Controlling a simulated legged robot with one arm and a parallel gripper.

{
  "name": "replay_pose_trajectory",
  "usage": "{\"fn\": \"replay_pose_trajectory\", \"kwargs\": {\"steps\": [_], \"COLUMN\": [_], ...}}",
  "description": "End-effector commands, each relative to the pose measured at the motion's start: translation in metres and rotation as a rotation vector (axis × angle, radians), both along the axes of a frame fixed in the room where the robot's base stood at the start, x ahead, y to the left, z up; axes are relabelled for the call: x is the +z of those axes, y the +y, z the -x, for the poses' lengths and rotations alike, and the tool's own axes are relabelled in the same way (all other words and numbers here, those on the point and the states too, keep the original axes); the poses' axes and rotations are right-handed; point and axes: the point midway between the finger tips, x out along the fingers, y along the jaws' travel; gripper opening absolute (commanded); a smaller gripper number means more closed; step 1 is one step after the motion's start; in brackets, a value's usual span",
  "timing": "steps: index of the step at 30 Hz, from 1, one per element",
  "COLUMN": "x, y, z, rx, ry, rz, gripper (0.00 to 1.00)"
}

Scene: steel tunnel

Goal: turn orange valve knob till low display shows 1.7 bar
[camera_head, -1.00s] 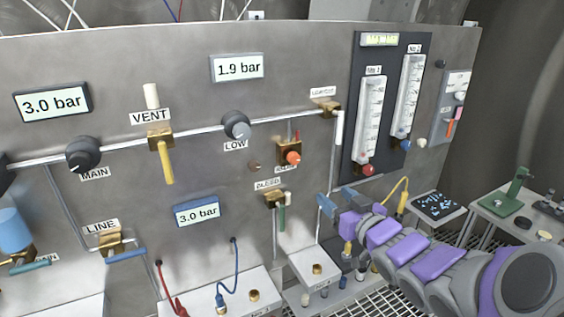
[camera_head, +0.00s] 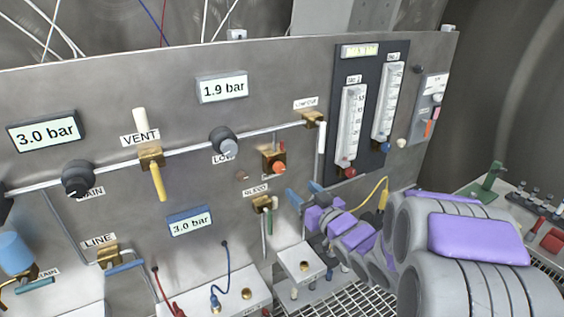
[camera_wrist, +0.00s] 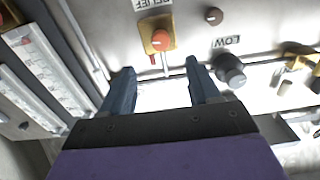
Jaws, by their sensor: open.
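The orange valve knob (camera_head: 278,168) sits on a brass fitting on the grey panel. It also shows at the top of the wrist view (camera_wrist: 162,40), beside a label reading RELIEF. The low display (camera_head: 222,88) reads 1.9 bar. The grey LOW knob (camera_head: 225,143) is on the pipe below that display, and shows right of the orange knob in the wrist view (camera_wrist: 230,72). My gripper (camera_head: 304,191) is open and empty, below and right of the orange knob in the head view. In the wrist view its two blue fingers (camera_wrist: 158,72) point toward the knob, apart from it.
A brass BLEED valve (camera_head: 262,204) with a green handle is just left of my fingers. The flowmeter board (camera_head: 366,115) is at the upper right. The MAIN display (camera_head: 43,131) and a lower blue-framed display (camera_head: 189,222) both read 3.0 bar.

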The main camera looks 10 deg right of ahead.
Motion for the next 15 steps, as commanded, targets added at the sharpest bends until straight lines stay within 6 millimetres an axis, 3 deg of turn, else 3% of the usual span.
{"fn": "replay_pose_trajectory", "kwargs": {"steps": [15], "x": [0.0], "y": [0.029], "z": [-0.086], "rx": [0.004], "ry": [-0.005], "rz": [-0.001], "gripper": [0.61]}}
